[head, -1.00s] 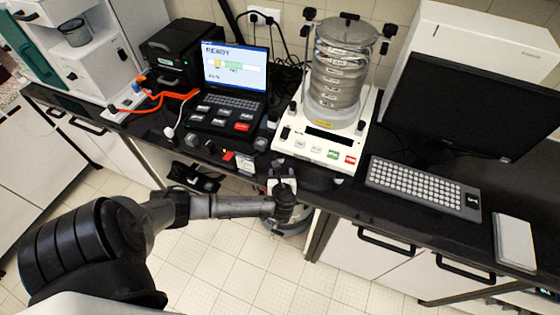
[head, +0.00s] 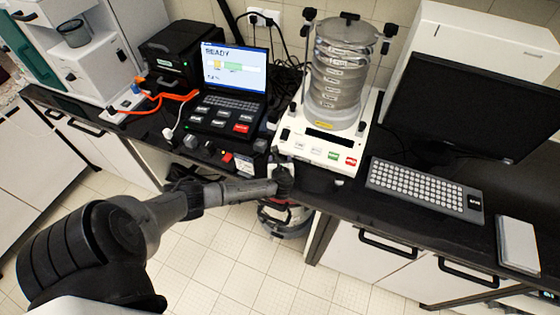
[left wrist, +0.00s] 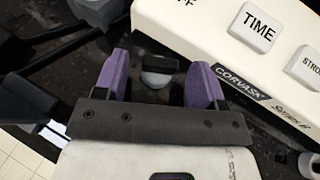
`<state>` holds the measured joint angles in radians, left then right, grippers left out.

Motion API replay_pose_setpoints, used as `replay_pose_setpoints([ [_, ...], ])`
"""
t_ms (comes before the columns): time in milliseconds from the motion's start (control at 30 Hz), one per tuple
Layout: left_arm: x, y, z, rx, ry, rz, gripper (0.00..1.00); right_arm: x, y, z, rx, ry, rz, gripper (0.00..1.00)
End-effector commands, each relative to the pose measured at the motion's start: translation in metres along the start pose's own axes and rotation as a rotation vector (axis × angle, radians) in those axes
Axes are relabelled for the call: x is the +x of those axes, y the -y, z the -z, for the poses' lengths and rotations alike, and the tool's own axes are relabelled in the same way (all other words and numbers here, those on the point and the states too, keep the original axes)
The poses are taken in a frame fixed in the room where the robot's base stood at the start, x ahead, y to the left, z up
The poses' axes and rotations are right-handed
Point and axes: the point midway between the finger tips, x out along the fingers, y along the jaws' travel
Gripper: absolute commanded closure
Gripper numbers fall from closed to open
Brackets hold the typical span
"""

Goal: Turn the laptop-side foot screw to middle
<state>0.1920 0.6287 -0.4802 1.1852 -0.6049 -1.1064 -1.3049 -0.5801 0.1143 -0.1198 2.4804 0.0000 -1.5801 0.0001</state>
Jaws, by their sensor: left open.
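The sieve shaker (head: 318,138) stands on the black bench with its stack of metal sieves (head: 338,75). In the left wrist view, a grey round foot screw (left wrist: 157,79) with a dark bar across its top sits beside the shaker's cream housing (left wrist: 225,35). My left gripper (left wrist: 158,75) is open, with one purple finger on each side of the screw; gaps show on both sides. In the head view my left gripper (head: 283,183) is at the shaker's laptop-side front corner and hides the screw. My right gripper is not in view.
The laptop (head: 232,75) shows READY and a coloured graphic. Small dark and red items (head: 228,158) lie along the bench edge left of my gripper. A keyboard (head: 425,188) and monitor (head: 470,105) stand right of the shaker.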

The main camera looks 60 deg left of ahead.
Motion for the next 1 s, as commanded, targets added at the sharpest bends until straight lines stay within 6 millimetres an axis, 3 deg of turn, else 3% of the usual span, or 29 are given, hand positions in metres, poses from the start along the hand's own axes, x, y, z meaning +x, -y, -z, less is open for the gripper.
replay_pose_setpoints([
  [100,-0.0002,0.0,0.0001,0.0,0.0,0.0,0.37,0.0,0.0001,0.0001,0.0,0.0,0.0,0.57],
  [600,-0.0004,-0.0001,0.0003,0.0,0.0,0.0,0.85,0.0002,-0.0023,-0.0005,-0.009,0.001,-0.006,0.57],
  [1000,-0.001,0.004,-0.0005,-0.047,-0.002,-0.111,0.85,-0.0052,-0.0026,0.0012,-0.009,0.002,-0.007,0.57],
])
